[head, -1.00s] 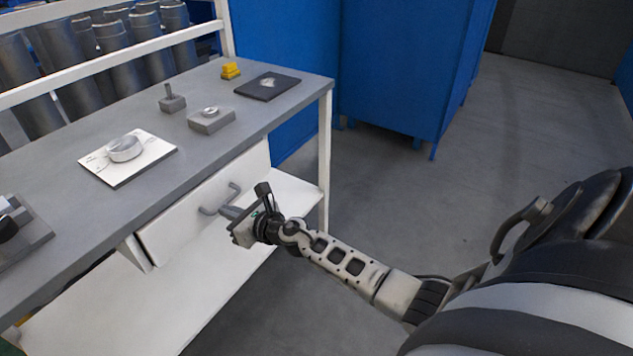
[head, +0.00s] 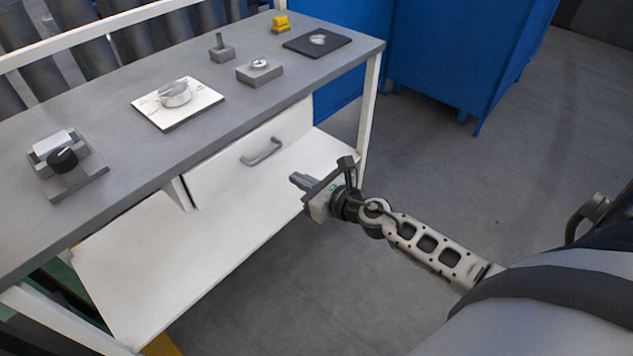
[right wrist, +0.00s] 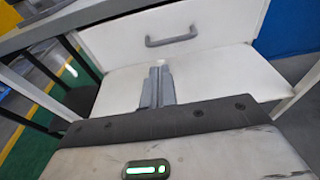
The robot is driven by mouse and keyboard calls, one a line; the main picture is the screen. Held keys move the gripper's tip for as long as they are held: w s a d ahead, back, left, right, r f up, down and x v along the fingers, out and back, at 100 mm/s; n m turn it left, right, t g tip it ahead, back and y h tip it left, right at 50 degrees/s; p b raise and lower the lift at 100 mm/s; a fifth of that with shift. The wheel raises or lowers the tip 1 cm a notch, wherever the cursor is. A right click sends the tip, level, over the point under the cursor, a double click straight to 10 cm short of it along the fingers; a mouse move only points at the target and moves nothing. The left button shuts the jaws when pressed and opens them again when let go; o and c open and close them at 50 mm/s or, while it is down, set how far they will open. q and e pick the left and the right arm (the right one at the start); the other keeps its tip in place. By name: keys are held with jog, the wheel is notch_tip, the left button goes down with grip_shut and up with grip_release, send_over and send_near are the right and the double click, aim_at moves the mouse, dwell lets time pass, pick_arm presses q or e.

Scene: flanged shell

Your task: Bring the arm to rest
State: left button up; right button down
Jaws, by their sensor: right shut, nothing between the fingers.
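My right gripper (head: 300,181) is shut and empty in front of the workbench, to the right of and below the drawer handle (head: 262,152) in the head view. It is apart from the handle. In the right wrist view its closed fingers (right wrist: 157,86) point toward the bench, with the handle (right wrist: 172,37) beyond them. The white drawer (head: 235,165) under the worktop looks closed. My left gripper does not show.
A white lower shelf (head: 170,260) lies below. Blue cabinets (head: 450,50) stand behind; the floor at right is open.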

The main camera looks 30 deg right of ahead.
jog(key=shift+v, duration=1.75)
jog(key=s+a+f+n+g, duration=0.1)
jog(key=s+a+n, duration=0.3)
jog(key=n, duration=0.8)
jog(key=s+a+f+n+g+h, duration=0.1)
jog(key=s+a+f+n+g, duration=0.1)
jog(key=s+n, duration=0.5)
jog(key=s+a+f+n+g, duration=0.1)
jog(key=s+a+f+n, duration=0.2)
jog(key=n, duration=1.3)
jog(key=s+a, duration=0.3)
jog(key=shift+n+g, duration=0.3)
jog(key=shift+g, duration=0.1)
jog(key=shift+f, duration=0.1)
